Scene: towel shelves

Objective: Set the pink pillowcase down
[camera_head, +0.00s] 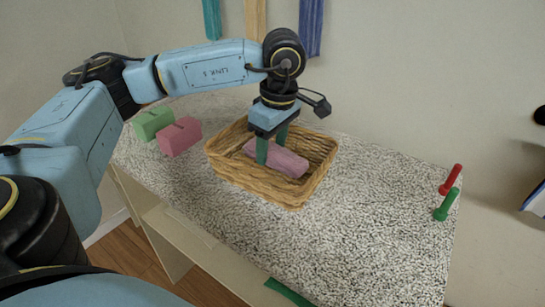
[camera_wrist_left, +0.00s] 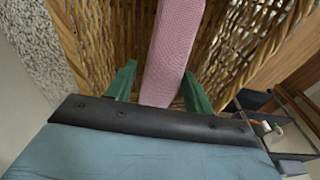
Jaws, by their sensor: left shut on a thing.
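The pink pillowcase (camera_head: 290,163) is a folded, long bundle inside the wicker basket (camera_head: 300,198), below the level of its rim. My left gripper (camera_head: 271,150) reaches down into the basket from above, its green fingers shut on the pillowcase. In the left wrist view the pillowcase (camera_wrist_left: 172,50) runs between the two fingers, with the basket's woven wall (camera_wrist_left: 95,40) around it. I cannot tell whether the pillowcase touches the basket floor. My right gripper is not in view.
A green bundle (camera_head: 153,123) and a pink one (camera_head: 180,137) sit left of the basket on the speckled top (camera_head: 370,235). The top right of the basket is clear. Cloths hang behind.

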